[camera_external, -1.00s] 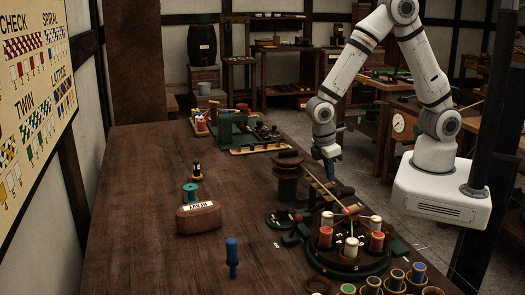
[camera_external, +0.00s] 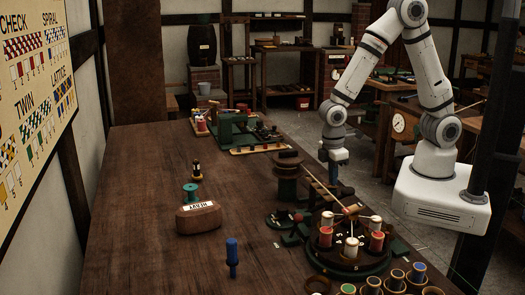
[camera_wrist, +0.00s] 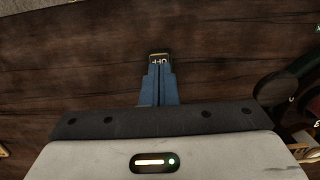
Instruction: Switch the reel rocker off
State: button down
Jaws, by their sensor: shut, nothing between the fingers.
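The reel rocker (camera_wrist: 160,56) is a small dark piece with a light rim and white lettering that looks like an upside-down OFF. It shows at the upper middle of the wrist view, just past my fingertips. Its far part is visible; its near part is hidden by the fingers. My gripper (camera_wrist: 160,70) has blue fingers, closed together and empty, lined up with the rocker. I cannot tell whether they touch it or which way it is tilted. In the external view my gripper (camera_external: 335,178) points down at the right table edge, and I cannot make out the rocker there.
A dark post with a round top (camera_external: 288,178) stands left of my gripper. A round bobbin carrier (camera_external: 345,265) with red and white bobbins is in front. A brown block labelled HEAVY (camera_external: 198,222) and a blue-handled tool (camera_external: 232,255) stand on the table. The table's left middle is clear.

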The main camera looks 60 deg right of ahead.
aim_at(325, 184)
jog(key=shift+s+f, duration=0.1)
jog(key=shift+f, duration=0.3)
jog(key=shift+w+a, duration=0.55)
jog(key=shift+a, duration=0.05)
jog(key=shift+w+r+p, duration=0.1)
jog(key=shift+r+p, duration=0.3)
jog(key=shift+r, duration=0.15)
notch_tip(325, 184, up, 14)
jog(key=p, duration=0.2)
jog(key=shift+w+a+f, duration=0.15)
jog(key=shift+w+a, duration=0.2)
jog(key=shift+a, duration=0.05)
jog(key=w+a+g+h+b, duration=0.1)
jog(key=b, duration=0.2)
jog(key=shift+w, duration=0.1)
